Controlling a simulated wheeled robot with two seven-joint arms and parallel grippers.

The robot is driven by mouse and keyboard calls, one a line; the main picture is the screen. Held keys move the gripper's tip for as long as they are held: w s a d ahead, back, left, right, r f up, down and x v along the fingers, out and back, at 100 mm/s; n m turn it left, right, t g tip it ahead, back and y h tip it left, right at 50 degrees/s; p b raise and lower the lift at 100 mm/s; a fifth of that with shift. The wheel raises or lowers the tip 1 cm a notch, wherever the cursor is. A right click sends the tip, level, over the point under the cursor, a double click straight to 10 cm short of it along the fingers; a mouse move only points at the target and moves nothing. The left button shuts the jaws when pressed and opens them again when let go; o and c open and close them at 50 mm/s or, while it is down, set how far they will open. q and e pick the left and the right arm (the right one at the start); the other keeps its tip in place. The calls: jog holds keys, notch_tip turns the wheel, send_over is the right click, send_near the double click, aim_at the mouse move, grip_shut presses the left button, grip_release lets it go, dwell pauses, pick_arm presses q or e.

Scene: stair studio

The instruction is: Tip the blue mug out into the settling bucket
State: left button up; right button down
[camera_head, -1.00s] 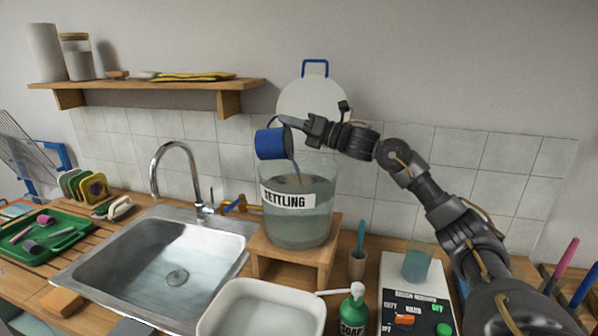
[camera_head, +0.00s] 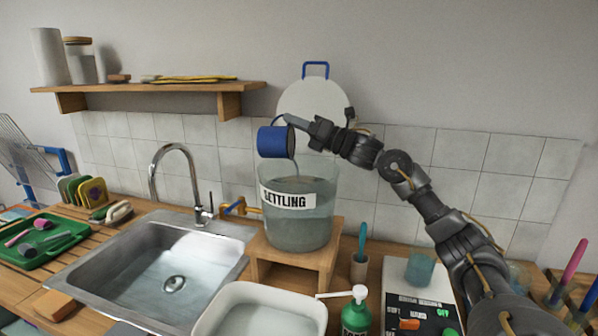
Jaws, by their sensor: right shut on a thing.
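The blue mug (camera_head: 271,142) is tilted above the settling bucket (camera_head: 296,228), its mouth facing right and down. A thin greyish stream runs from the mug's lip down into the bucket. The bucket is clear, carries a label reading "SETTLING" and holds cloudy grey liquid. My right gripper (camera_head: 294,120) comes in from the right and is shut on the mug near its handle and rim. The exact finger contact is small and partly hidden. My left gripper is not in view.
The bucket stands on a wooden stand (camera_head: 262,268). A steel sink (camera_head: 146,268) with a tap (camera_head: 172,150) is to its left. In front are a white basin (camera_head: 262,292) and a green soap bottle (camera_head: 355,315). A round white lid (camera_head: 312,98) is behind the mug.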

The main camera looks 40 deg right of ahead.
jog(key=shift+s+d+r+b, duration=0.1)
jog(key=shift+b, duration=0.2)
jog(key=shift+s+d+r+t+b, duration=0.15)
jog(key=shift+t+b, duration=0.15)
jog(key=shift+b, duration=0.1)
